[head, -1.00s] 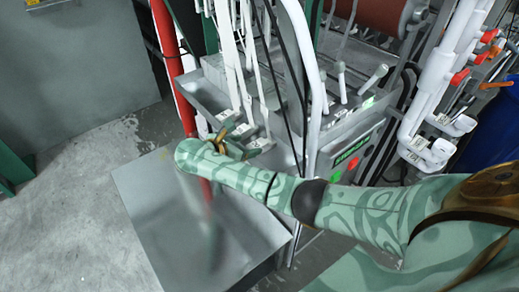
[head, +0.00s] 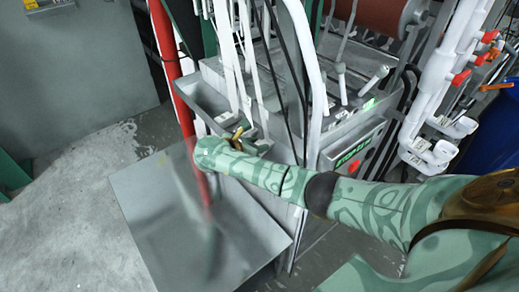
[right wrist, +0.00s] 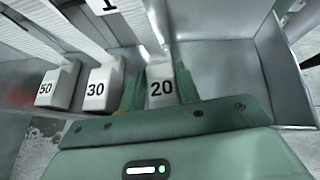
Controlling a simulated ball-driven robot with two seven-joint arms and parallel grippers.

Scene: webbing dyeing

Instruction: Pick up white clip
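A white clip marked 20 (right wrist: 161,87) stands in the grey tray (right wrist: 225,70) in the right wrist view. My right gripper (right wrist: 161,82) has one green finger on each side of this clip, very close to it. I cannot tell whether the fingers press on it. White clips marked 30 (right wrist: 97,88) and 50 (right wrist: 48,88) stand to its left, apart from the gripper. In the head view my right gripper (head: 237,138) is at the tray, its fingers partly hidden by my own arm. My left gripper is not in view.
White straps (head: 235,70) hang down to the clips. A red pole (head: 180,105) stands just left of the tray. A grey metal platform (head: 165,225) lies below. The machine with levers and a green display (head: 350,154) stands to the right.

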